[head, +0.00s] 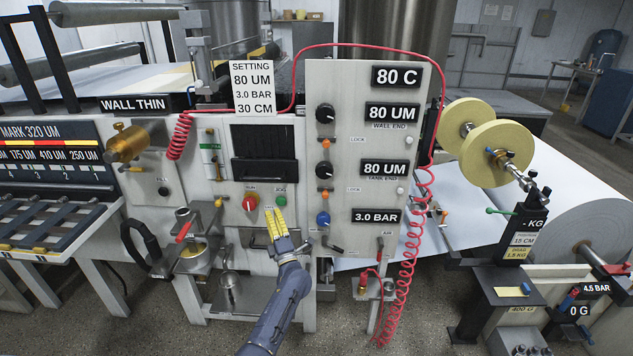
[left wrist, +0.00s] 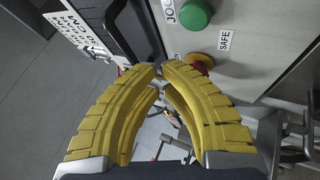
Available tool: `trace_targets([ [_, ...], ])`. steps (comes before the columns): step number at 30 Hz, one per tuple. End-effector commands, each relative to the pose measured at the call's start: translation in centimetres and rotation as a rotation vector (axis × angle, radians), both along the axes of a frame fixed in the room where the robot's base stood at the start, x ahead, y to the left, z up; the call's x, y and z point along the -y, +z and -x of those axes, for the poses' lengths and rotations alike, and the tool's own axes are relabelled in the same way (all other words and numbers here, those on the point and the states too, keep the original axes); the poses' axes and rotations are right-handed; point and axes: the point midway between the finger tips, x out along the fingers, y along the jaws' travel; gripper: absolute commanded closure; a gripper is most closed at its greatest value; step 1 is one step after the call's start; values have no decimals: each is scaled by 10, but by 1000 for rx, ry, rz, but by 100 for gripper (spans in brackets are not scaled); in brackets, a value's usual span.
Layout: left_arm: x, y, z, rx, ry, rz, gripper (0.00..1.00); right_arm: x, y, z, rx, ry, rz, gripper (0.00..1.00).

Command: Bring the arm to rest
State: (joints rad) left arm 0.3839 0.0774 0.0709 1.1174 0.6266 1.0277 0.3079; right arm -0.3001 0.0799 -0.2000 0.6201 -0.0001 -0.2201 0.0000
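My left gripper (head: 277,222) has yellow fingers and a blue-grey arm rising from the bottom of the head view. It is in front of the machine's lower panel, just below the green button (head: 280,201) and to the right of the red button (head: 250,203). In the left wrist view, the fingers of the gripper (left wrist: 159,69) bow outward and their tips come together with nothing seen between them. The green button (left wrist: 195,14) is beyond the tips, and the red button (left wrist: 202,60) is partly hidden behind the right finger. My right gripper is not in view.
A control panel (head: 345,103) with knobs and displays stands right of centre. A coiled red hose (head: 410,250) hangs at its right. Metal shelves with a small cup (head: 228,285) are left of my arm. A paper roll (head: 598,235) is at the right. Open floor lies in front.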

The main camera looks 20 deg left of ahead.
Motion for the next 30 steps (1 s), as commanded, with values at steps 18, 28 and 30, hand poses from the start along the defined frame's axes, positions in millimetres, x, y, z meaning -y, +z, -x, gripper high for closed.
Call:
trace_targets([
  [18, 123, -195, -32, -834, -322, -647, 100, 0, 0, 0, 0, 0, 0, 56],
  [28, 169, -375, 71, -1273, -559, -954, 100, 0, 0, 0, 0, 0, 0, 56],
  [30, 175, -409, 100, -1353, -611, -1012, 100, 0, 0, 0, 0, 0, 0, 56],
])
